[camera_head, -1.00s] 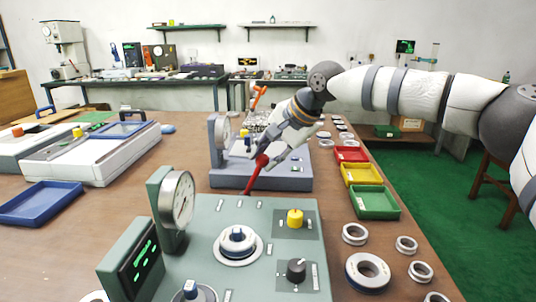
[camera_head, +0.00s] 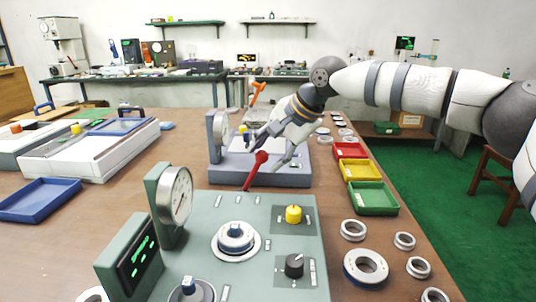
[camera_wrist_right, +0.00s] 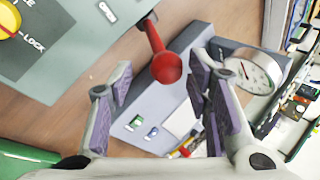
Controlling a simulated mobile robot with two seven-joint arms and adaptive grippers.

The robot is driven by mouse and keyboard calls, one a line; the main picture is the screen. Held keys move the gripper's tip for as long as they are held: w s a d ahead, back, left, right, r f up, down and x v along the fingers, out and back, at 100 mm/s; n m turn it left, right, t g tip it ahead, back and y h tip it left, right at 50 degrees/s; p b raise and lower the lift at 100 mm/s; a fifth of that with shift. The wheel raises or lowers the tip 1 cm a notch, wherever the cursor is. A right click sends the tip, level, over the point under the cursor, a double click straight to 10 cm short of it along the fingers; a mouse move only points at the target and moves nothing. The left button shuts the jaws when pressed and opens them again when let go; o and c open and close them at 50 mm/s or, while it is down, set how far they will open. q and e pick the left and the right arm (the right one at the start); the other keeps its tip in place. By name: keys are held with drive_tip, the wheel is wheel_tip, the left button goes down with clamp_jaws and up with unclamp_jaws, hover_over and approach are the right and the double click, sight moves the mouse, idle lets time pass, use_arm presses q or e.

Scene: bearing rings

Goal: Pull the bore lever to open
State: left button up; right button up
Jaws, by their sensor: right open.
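The bore lever (camera_head: 254,172) is a red arm with a round red knob, rising tilted from the far edge of the grey-green gauge unit (camera_head: 200,215). The knob shows large in the right wrist view (camera_wrist_right: 167,68). My right gripper (camera_head: 267,151) is open above the far side of that unit. In the wrist view its two fingers (camera_wrist_right: 160,82) stand on either side of the knob, with gaps visible at both sides. I cannot tell how deep the knob sits between them. My left gripper is not in view.
A second, blue-grey gauge unit (camera_head: 230,173) stands just behind the lever. A dial (camera_head: 175,196), a yellow knob (camera_head: 293,214) and a black knob (camera_head: 294,265) sit on the near unit. Red, yellow and green trays (camera_head: 374,198) and several rings (camera_head: 366,266) lie to the right.

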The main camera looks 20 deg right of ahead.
drive_tip(key=v, duration=1.1)
drive_tip(key=shift+d, duration=0.2)
drive_tip(key=shift+s+r, duration=0.1)
